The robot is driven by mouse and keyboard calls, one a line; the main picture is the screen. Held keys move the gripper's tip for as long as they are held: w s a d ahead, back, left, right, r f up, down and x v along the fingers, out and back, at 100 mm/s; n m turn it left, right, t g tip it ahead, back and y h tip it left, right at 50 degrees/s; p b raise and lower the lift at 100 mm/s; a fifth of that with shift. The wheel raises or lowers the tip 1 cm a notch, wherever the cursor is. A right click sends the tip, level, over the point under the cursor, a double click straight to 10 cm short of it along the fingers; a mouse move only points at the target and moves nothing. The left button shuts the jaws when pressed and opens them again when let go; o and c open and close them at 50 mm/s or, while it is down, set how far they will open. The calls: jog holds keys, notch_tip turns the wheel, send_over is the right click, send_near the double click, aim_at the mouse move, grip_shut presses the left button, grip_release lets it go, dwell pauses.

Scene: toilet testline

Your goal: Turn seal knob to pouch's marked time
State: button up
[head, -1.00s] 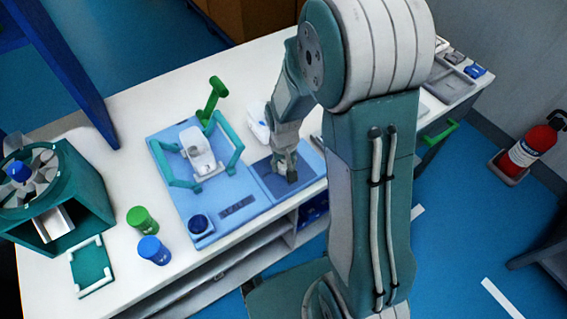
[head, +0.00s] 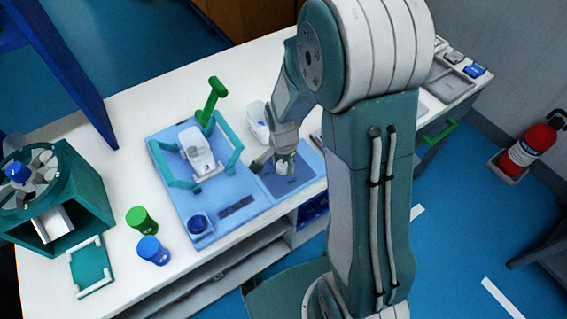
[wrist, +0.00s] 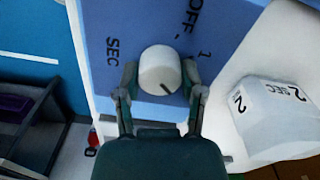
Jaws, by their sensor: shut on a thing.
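The seal knob (wrist: 160,68) is a white round knob on a blue panel (wrist: 105,20), with a dark pointer line towards the lower right in the wrist view. "OFF", "1" and "SEC" are printed around it; the dial near my gripper is hidden. My gripper (wrist: 161,84) has a finger on each side of the knob and is shut on it. The white pouch (wrist: 275,115) marked "2 SEC" lies right of the panel. In the head view, my gripper (head: 278,160) is at the blue sealer's right part, with the pouch (head: 257,124) behind it.
The sealer carries a teal frame (head: 232,160) and green lever (head: 212,98) left of my gripper. A green jar (head: 141,220), a blue jar (head: 153,250) and a teal carousel (head: 88,195) stand further left. A grey tray (head: 447,82) is at the far right.

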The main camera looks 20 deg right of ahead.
aim_at(282, 164)
jog(key=m, duration=0.6)
jog(key=shift+m, duration=0.3)
dwell(0.4)
jog(key=o, duration=1.1)
jog(key=shift+a, duration=0.1)
jog(key=shift+o, duration=0.2)
notch_tip(282, 164, up, 12)
jog(key=shift+a+f, duration=0.1)
